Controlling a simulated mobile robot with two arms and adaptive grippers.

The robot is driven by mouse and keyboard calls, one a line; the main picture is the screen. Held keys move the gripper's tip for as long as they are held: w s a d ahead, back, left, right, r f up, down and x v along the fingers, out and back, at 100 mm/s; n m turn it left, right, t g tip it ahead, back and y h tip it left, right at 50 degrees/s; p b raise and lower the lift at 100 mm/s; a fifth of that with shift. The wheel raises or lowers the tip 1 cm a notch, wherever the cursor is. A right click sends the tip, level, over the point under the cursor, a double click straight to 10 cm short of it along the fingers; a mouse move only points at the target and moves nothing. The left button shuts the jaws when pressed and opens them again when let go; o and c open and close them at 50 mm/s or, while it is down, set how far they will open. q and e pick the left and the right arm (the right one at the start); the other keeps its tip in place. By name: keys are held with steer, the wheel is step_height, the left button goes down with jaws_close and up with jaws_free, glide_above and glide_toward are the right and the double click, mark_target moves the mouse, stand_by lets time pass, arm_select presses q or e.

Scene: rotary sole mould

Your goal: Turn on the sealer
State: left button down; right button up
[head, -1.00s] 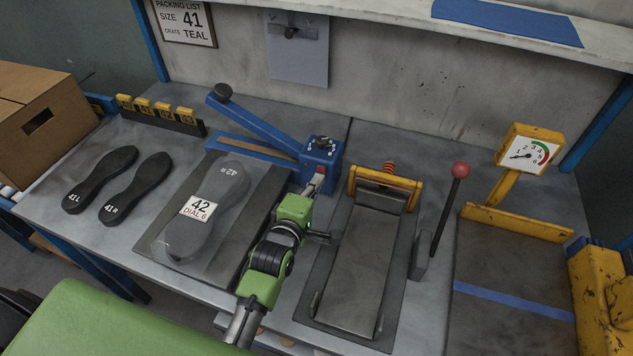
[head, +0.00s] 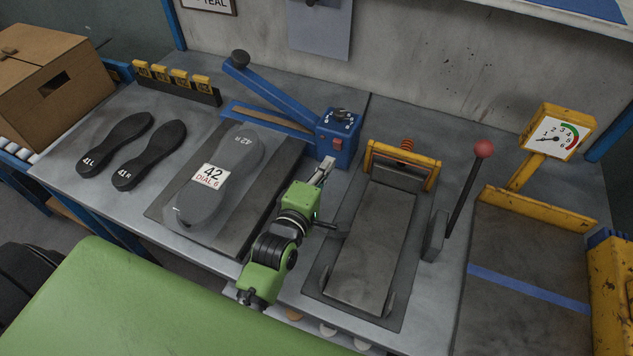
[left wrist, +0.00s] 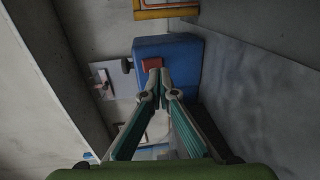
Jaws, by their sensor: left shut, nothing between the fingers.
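The sealer is a blue unit with a control box (head: 338,138), a long lever arm (head: 275,88) with a black knob, and a dial (head: 342,115) on top. A small red switch (head: 337,143) is on the box's front face; it also shows in the left wrist view (left wrist: 152,63). My left gripper (head: 328,163) is shut and empty, its tips close in front of the box, just below the switch in the head view. In the left wrist view the fingertips (left wrist: 159,73) overlap the switch's edge; I cannot tell whether they touch. My right gripper is out of view.
Black soles (head: 115,145) lie left. A yellow-framed press (head: 402,160) and red-knobbed lever (head: 484,149) stand right. A gauge (head: 557,133) is further right.

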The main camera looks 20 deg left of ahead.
arm_select(q)
steer(key=s, duration=0.5)
steer(key=s+r, duration=0.1)
steer(key=s, duration=0.1)
steer(key=shift+s+a, duration=0.15)
steer(key=shift+s, duration=0.25)
